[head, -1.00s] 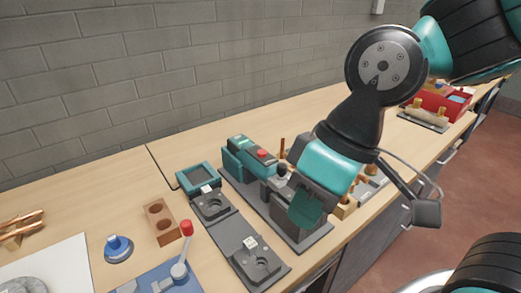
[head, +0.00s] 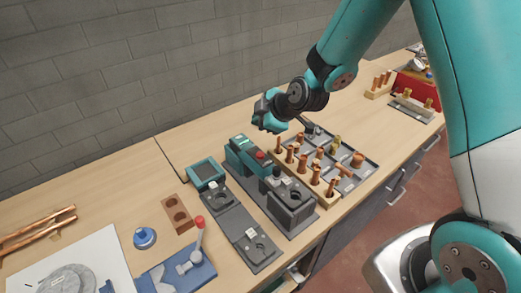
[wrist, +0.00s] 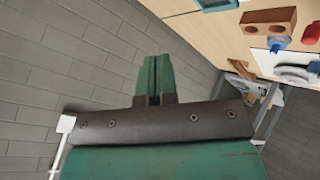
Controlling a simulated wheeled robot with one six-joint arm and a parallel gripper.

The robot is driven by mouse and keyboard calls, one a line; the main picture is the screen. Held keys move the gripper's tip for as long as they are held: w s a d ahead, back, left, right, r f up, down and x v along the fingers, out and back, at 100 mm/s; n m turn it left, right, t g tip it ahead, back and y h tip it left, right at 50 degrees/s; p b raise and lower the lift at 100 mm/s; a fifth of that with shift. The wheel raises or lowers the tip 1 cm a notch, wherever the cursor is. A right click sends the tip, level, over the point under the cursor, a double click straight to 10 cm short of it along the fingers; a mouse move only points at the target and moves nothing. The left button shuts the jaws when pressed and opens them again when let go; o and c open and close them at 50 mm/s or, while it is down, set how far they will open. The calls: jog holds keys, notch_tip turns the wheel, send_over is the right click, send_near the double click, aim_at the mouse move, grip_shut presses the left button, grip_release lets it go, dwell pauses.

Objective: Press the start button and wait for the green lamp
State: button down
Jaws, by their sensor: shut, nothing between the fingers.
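The teal control box (head: 246,152) of the dark machine stands on the bench in the head view. Its top carries a bright green patch (head: 241,139) and a red button (head: 260,154); I cannot tell which part is the start button or whether a lamp is lit. My gripper (head: 267,118) is in the air above and behind the box, to its right in the picture, not touching it. In the wrist view its green fingers (wrist: 155,62) are together and empty, with the wall behind them. The control box is not seen there.
A wooden rack (head: 310,186) of copper pieces and a grey tray (head: 362,163) lie right of the machine. Left are a small teal-rimmed unit (head: 204,170), two dark fixtures (head: 249,244), a brown block (head: 176,214) and a red-knobbed lever (head: 198,232). The brick wall closes the back.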

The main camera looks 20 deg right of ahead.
jog(key=b, duration=0.4)
send_over(260, 155)
notch_tip(260, 155, down, 8)
jog(key=shift+r, duration=0.15)
jog(key=shift+f+b, duration=0.6)
jog(key=shift+b, duration=0.3)
jog(key=shift+f, duration=0.15)
dwell(1.1)
jog(key=shift+f+b, duration=0.3)
jog(key=shift+b, duration=0.35)
jog(key=shift+f+b, duration=0.35)
jog(key=shift+b, duration=0.15)
dwell(0.4)
dwell(0.3)
jog(key=shift+r+p, duration=0.4)
jog(key=shift+r, duration=0.4)
